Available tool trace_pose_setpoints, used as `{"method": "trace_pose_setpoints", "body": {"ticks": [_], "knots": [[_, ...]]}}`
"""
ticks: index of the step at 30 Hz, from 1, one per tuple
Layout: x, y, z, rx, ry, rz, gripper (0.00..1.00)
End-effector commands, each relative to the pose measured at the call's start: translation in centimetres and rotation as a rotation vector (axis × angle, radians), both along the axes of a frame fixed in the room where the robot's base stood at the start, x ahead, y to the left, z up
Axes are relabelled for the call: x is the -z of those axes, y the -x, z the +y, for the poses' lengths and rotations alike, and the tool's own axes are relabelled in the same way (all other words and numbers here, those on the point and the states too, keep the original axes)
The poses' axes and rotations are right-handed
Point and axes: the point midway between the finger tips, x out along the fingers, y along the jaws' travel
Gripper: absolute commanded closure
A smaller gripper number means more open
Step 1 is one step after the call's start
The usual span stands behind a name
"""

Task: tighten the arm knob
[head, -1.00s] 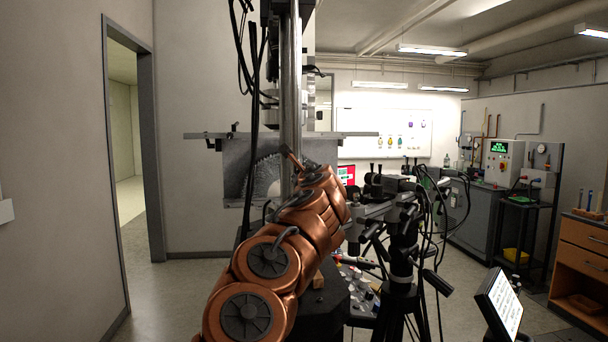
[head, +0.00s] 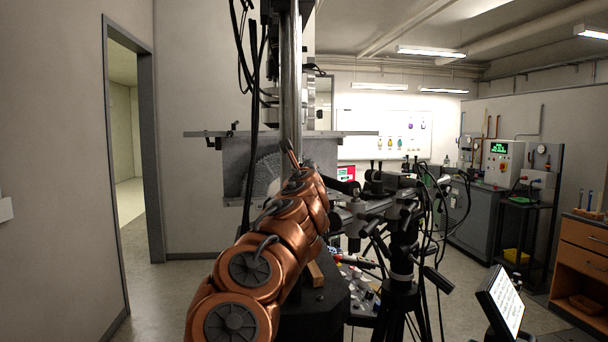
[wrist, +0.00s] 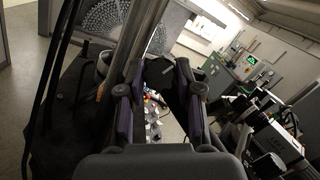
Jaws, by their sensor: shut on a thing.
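In the wrist view my gripper (wrist: 161,78) has its two purple-padded fingers on either side of a dark, blocky piece (wrist: 164,73), which appears to be the arm knob. The fingers are closed on it, though its shape is hard to make out in the dark. In the head view my copper arm reaches up toward the steel column (head: 290,90), and the fingertips cannot be made out there. A black piece (head: 342,186) shows just right of the arm's end, beside the camera rig (head: 385,190); I cannot tell whether it belongs to the gripper or the fixture.
A test frame with a grey plate (head: 237,165) and hanging black cables stands behind my arm. A tripod (head: 400,270) with cables stands close on the right. A control panel with knobs (head: 360,283) lies low between them. A tilted screen (head: 501,300) stands front right. Floor at left is clear.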

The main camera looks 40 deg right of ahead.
Motion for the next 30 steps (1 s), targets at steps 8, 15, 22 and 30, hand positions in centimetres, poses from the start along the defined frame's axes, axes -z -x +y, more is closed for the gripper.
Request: {"method": "trace_pose_setpoints", "body": {"ticks": [8,15,22,30], "knots": [[0.06,-0.12,0.08,0.065,-0.071,-0.124,1.0],[0.02,-0.06,0.05,0.095,-0.1,-0.177,1.0],[-0.01,-0.03,0.04,0.1,-0.104,-0.185,1.0],[-0.02,-0.02,0.02,0.1,-0.104,-0.185,0.6]]}}
